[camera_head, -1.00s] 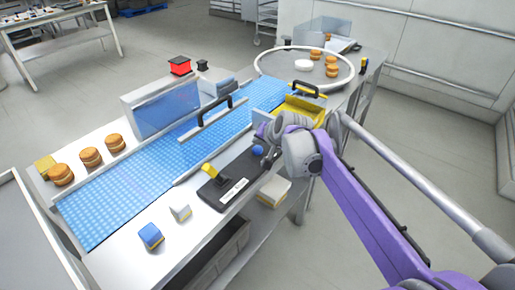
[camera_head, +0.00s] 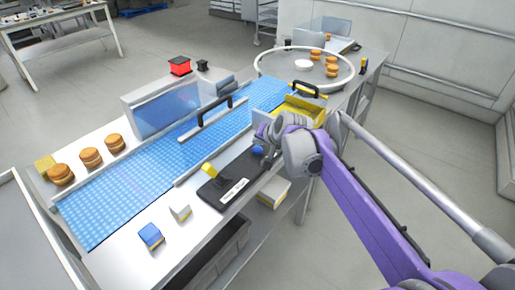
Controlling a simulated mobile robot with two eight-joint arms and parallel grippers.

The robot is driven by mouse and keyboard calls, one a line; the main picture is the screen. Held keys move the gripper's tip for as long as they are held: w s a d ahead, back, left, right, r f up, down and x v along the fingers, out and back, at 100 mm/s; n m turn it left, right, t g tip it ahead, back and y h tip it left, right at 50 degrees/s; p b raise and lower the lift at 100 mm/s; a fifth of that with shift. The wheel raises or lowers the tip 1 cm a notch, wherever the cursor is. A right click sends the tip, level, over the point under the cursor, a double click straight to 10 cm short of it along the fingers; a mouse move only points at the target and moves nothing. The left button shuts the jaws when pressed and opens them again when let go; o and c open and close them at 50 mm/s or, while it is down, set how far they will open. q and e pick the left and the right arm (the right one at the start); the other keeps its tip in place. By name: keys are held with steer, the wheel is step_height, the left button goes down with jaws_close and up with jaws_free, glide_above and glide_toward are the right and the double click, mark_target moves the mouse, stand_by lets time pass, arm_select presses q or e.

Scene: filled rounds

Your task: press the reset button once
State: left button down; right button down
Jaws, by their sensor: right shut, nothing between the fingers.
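A black control panel (camera_head: 213,197) with a white label lies on the near side of the conveyor. A round blue button (camera_head: 257,150) sits at its far right end; the label is too small to read, so I cannot confirm it is the reset button. A yellow-handled lever (camera_head: 208,170) stands at the panel's left part. My right gripper (camera_head: 267,162) is shut and empty, pointing down at the panel right beside the blue button. I cannot tell whether it touches the button. My left gripper is not in view.
A blue conveyor belt (camera_head: 120,195) runs behind the panel, with a black-handled guard (camera_head: 205,122) over it. A blue box (camera_head: 150,235) and a white block (camera_head: 180,211) lie left of the panel. A yellow tray (camera_head: 300,108) is behind my right gripper. A red box (camera_head: 180,66) stands at the back.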

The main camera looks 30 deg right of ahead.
mark_target(259, 151)
steer(key=shift+f, duration=0.1)
steer(key=shift+f, duration=0.35)
steer(key=shift+f+b, duration=0.3)
steer(key=shift+f, duration=0.2)
stand_by(0.9)
steer(key=shift+r, duration=0.1)
steer(key=shift+r+p, duration=0.8)
step_height(259, 151, up, 5)
steer(key=p, duration=0.4)
steer(key=shift+r, duration=0.1)
